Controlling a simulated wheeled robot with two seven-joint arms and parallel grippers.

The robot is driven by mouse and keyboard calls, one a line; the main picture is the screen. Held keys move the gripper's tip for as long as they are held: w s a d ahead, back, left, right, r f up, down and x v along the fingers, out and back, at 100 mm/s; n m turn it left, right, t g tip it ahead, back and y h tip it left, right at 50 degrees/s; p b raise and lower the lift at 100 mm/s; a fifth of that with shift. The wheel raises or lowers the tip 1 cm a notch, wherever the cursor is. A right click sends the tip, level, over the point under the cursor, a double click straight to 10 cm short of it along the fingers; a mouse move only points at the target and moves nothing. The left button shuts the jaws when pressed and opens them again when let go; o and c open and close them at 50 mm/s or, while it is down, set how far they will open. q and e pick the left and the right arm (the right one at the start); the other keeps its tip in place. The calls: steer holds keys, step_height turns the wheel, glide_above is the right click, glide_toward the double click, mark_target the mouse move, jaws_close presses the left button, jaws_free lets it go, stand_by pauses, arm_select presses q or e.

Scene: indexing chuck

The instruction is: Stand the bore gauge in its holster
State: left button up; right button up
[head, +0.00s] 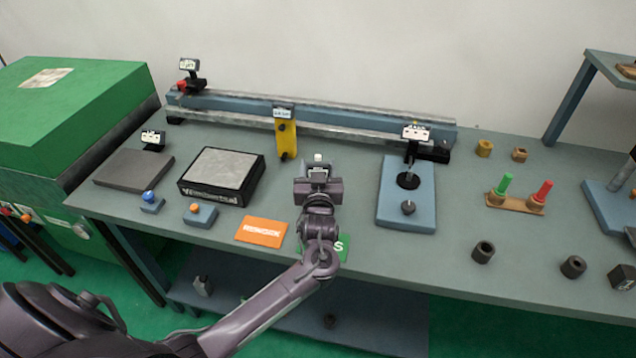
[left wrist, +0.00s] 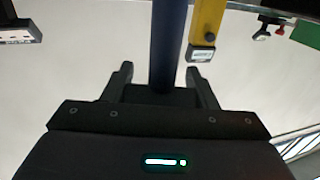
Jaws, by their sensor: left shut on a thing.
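My left gripper (head: 318,173) is over the middle of the bench, and its fingers also show in the left wrist view (left wrist: 160,82). It is shut on a dark blue upright rod (left wrist: 169,40), which I take as the bore gauge. In the head view the gripper mostly hides the rod; a small pale piece shows just beyond it. A yellow upright piece (head: 286,138) with a small label stands behind and left of the gripper, apart from it. It also shows beside the rod in the left wrist view (left wrist: 206,25). I cannot tell whether it is the holster. My right gripper is not in view.
A long rail (head: 350,128) runs along the back. A blue plate with a black post (head: 392,208) lies right of the gripper, and a black block (head: 220,173) lies left. An orange card (head: 261,231) lies near the front. Green and red pegs stand on a wooden base (head: 515,203).

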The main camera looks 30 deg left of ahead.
arm_select(q)
steer(key=shift+r, duration=0.1)
step_height(320, 180, up, 20)
steer(key=b, duration=0.2)
steer(key=shift+b, duration=0.4)
steer(key=o, duration=0.8)
steer(key=c, duration=0.6)
steer(key=shift+o, duration=0.2)
